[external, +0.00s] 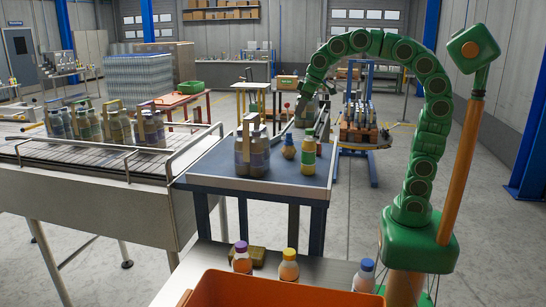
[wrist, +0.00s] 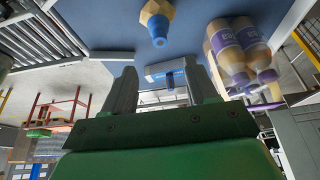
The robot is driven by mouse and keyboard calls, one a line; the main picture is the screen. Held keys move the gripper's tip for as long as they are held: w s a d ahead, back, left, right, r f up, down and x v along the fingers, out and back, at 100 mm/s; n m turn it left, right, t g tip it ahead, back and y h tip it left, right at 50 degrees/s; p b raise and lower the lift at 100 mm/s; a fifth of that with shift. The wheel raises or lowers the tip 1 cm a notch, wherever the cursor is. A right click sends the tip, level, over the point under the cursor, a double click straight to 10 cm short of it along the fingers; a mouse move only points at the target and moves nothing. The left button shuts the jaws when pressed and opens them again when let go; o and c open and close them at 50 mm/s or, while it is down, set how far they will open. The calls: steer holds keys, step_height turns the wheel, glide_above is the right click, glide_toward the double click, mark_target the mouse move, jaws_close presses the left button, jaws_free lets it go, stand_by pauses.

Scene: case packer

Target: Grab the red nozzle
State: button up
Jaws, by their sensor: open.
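I cannot make out a red nozzle for certain in either view. A small red shape (external: 285,111) shows beyond the blue-topped table, too small to identify. My gripper (external: 299,118) hangs from the green arm near the table's far edge, partly hidden by the arm. In the wrist view my gripper (wrist: 162,75) has its two grey fingers spread apart with nothing held between them. A white and blue object (wrist: 168,70) shows beyond the gap; I cannot tell what it is.
A conveyor (external: 80,155) with bottle packs adjoins at left. An orange crate (external: 260,288) stands in front. A red table (external: 185,98) stands behind.

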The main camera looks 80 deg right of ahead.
mark_target(318, 150)
stand_by(0.3)
